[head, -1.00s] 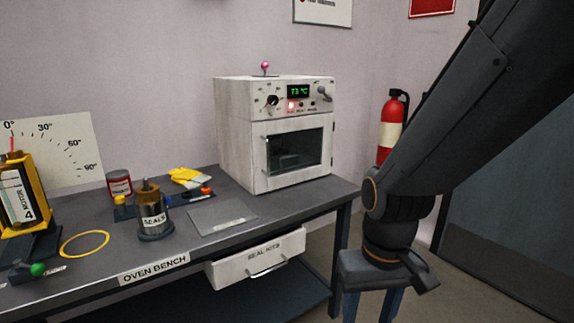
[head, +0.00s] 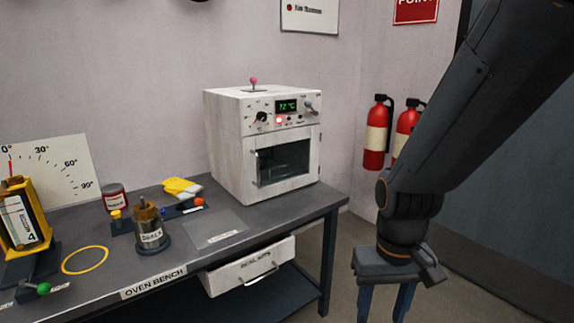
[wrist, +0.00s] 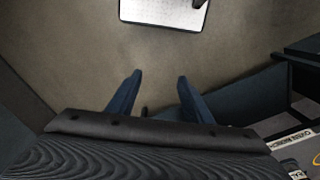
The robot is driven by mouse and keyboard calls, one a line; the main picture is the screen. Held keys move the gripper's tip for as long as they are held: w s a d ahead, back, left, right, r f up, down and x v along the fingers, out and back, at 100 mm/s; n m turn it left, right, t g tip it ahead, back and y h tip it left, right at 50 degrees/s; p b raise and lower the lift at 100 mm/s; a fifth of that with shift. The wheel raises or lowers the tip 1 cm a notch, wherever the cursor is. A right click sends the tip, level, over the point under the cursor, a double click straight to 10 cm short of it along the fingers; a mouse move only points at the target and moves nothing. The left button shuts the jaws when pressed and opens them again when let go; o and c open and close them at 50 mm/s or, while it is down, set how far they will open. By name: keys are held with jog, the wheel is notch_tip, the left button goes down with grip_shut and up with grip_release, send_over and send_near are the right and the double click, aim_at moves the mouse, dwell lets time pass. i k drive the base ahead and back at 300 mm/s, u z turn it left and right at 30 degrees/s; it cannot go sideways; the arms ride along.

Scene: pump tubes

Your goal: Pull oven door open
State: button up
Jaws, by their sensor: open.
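The white oven (head: 229,152) stands at the right end of the bench in the head view. Its door (head: 287,162) is shut, with a dark window and a vertical handle (head: 255,165) on the door's left side. The display reads about 72 °C and a red light is lit below it. My gripper (head: 385,300) hangs to the right of the bench, pointing down, apart from the oven. In the wrist view its two blue fingers (wrist: 153,97) are spread with nothing between them, above bare floor.
A drawer (head: 250,266) under the bench sticks out. Fire extinguishers (head: 376,135) hang on the wall behind my arm.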

aim_at(249, 145)
jog(key=u, duration=0.4)
jog(key=i, duration=0.85)
jog(key=u, duration=0.15)
